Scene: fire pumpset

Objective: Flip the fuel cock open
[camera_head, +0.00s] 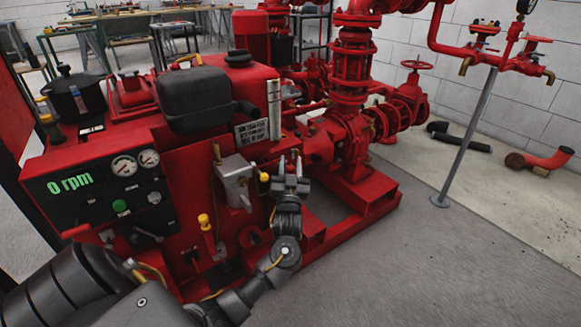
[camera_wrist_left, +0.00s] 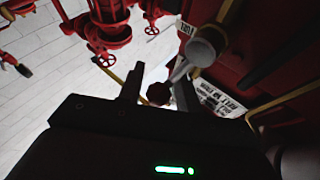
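The fuel cock shows in the left wrist view as a grey round body (camera_wrist_left: 205,45) beside a "FUEL" label. A short grey lever runs down from it to a dark red knob (camera_wrist_left: 158,93). My left gripper (camera_head: 289,163) is raised beside the pump set's control side, and its fingers also show in the left wrist view (camera_wrist_left: 158,82). The fingers stand apart with the knob between them; I cannot tell if either touches it. In the head view I cannot make out the cock near the gripper. My right gripper is not in view.
The red pump set (camera_head: 160,145) fills the centre, with a gauge panel (camera_head: 105,190) reading "0 rpm" and a grey box (camera_head: 235,180) left of my gripper. Red pipes and flanges (camera_head: 352,75) stand behind. Grey floor (camera_head: 430,265) is clear at right.

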